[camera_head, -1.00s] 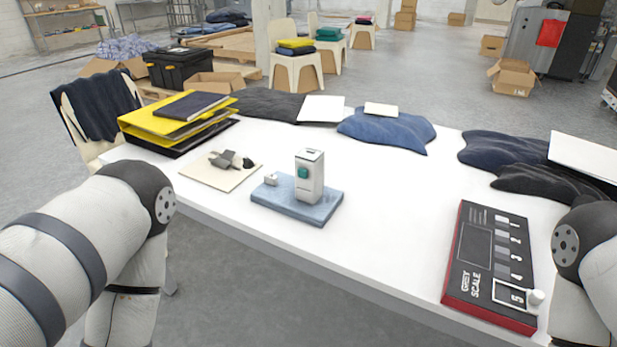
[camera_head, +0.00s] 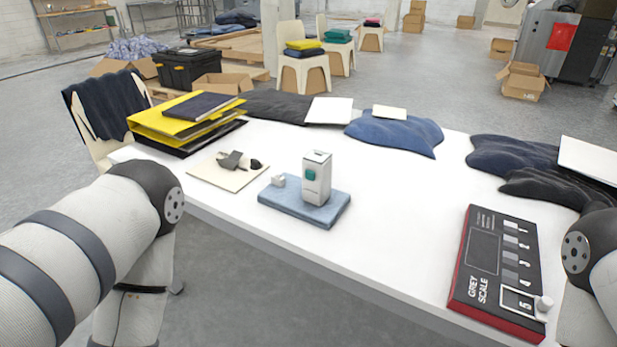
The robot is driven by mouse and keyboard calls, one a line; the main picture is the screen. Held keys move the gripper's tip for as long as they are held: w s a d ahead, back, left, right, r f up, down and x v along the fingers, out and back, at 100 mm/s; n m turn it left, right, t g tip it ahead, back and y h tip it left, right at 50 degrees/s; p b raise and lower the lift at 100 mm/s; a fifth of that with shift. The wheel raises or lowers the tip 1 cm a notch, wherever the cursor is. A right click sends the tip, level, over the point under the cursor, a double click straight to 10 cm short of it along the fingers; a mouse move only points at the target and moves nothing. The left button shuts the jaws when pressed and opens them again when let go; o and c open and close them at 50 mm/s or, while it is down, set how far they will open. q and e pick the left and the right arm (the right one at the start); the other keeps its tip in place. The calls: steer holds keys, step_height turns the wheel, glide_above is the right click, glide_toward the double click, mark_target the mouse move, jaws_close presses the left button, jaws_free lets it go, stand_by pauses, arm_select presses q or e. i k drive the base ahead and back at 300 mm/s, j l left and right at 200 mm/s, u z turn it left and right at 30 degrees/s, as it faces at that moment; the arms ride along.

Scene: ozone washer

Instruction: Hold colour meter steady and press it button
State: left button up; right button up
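The colour meter (camera_head: 317,180) is a small white upright box with a round teal button (camera_head: 311,175) on its front face. It stands on a folded light-blue cloth pad (camera_head: 308,211) near the middle of the white table. A small white piece (camera_head: 279,181) sits on the pad to the left of the meter. My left arm comes in at the lower left and my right arm at the lower right. Both bend down out of the picture, so neither gripper shows. Nothing touches the meter.
A grey scale board (camera_head: 497,270) lies at the table's right front. A cream card (camera_head: 227,172) with dark items lies left of the pad. Yellow folders (camera_head: 180,124) and dark and blue cloths (camera_head: 395,131) line the back. The white table (camera_head: 400,210) is clear between pad and board.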

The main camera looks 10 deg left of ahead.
mark_target(310, 175)
steer(key=i+j+z, duration=0.15)
steer(key=j+z, duration=0.15)
steer(key=j, duration=0.4)
steer(key=j+z, duration=0.35)
steer(key=j, duration=0.35)
steer(key=k+j, duration=0.1)
steer(key=k, duration=0.4)
